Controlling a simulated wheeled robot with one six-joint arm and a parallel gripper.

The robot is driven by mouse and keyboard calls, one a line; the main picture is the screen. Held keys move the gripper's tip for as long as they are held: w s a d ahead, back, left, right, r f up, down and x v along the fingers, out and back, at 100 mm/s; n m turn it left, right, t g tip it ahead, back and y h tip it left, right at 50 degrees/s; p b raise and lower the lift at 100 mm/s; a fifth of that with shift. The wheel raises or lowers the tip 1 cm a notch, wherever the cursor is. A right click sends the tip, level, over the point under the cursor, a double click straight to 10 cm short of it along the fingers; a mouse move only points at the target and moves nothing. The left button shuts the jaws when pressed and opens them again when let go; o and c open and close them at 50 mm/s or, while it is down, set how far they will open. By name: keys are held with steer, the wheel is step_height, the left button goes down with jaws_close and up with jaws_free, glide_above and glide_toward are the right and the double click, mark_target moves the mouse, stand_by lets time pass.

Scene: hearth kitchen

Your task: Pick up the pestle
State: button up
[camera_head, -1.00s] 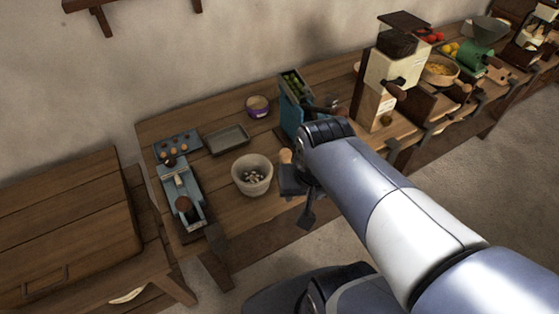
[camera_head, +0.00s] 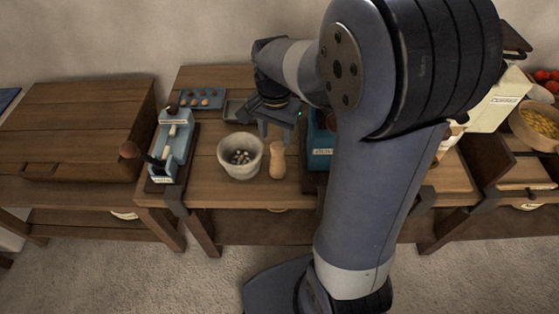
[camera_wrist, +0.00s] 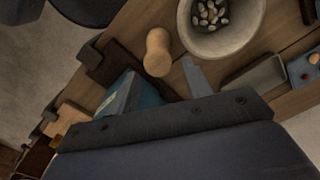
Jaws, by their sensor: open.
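The pestle (camera_head: 277,162) is a pale wooden, rounded piece. It stands upright on the table just right of the stone mortar (camera_head: 240,168), which holds several small pale pieces. In the wrist view, the pestle (camera_wrist: 158,52) and the mortar (camera_wrist: 222,45) lie beyond the fingertips. My gripper (camera_head: 277,132) is open and empty, behind and above the pestle in the head view. In the wrist view, the pestle lies ahead of the gap between the fingers (camera_wrist: 163,82), apart from both.
A blue box-like device (camera_head: 320,150) stands close to the right of the pestle, partly hidden by my arm. A blue-grey press with a handle (camera_head: 172,145) stands at the left. A grey tray (camera_head: 234,110) and a blue tray (camera_head: 203,99) lie behind the mortar.

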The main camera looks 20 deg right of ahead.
mark_target(278, 154)
steer(key=f, duration=0.8)
steer(key=shift+d+f, duration=0.3)
steer(key=shift+f, duration=0.1)
steer(key=shift+c, duration=0.2)
jaws_close()
steer(key=shift+r, duration=0.15)
step_height(278, 154, up, 10)
steer(key=shift+f, duration=0.1)
